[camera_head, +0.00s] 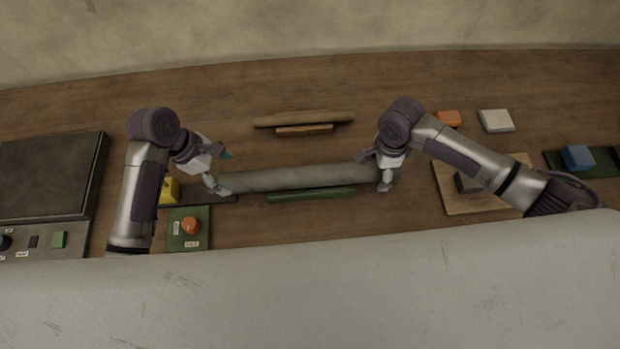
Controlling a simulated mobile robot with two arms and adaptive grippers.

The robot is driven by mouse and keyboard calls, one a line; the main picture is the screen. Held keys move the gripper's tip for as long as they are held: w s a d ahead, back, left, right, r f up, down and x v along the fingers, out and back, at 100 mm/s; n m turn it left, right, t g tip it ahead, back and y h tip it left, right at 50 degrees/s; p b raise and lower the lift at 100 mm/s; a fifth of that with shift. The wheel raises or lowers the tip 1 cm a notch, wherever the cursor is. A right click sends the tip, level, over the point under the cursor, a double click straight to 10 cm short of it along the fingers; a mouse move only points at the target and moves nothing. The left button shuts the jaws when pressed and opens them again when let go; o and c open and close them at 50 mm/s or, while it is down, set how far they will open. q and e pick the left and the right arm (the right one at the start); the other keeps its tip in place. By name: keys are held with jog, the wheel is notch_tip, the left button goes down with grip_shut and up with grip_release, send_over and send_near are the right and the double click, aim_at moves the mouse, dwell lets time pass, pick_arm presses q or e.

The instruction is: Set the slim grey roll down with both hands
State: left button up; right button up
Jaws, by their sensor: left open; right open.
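The slim grey roll (300,177) lies level, left to right, across the middle of the wooden table. My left gripper (222,174) is open at the roll's left end. My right gripper (376,170) is open at the roll's right end, its fingers partly hiding that end. I cannot tell whether the fingers touch the roll, or whether the roll rests fully on the surface below. A green strip (312,194) lies along the roll's near side.
A brown roll (304,119) lies behind on a small wooden strip (304,130). At left are a dark plate (50,175), a yellow block (168,190) and a green panel with an orange button (190,225). At right are a wooden board (455,205) and a blue block (577,157).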

pick_arm(q)
jog(key=v, duration=0.5)
jog(key=shift+a+r, duration=0.15)
jog(key=shift+r, duration=0.25)
pick_arm(e)
jog(key=shift+r, duration=0.1)
notch_tip(320, 180, up, 12)
jog(key=shift+f, duration=0.1)
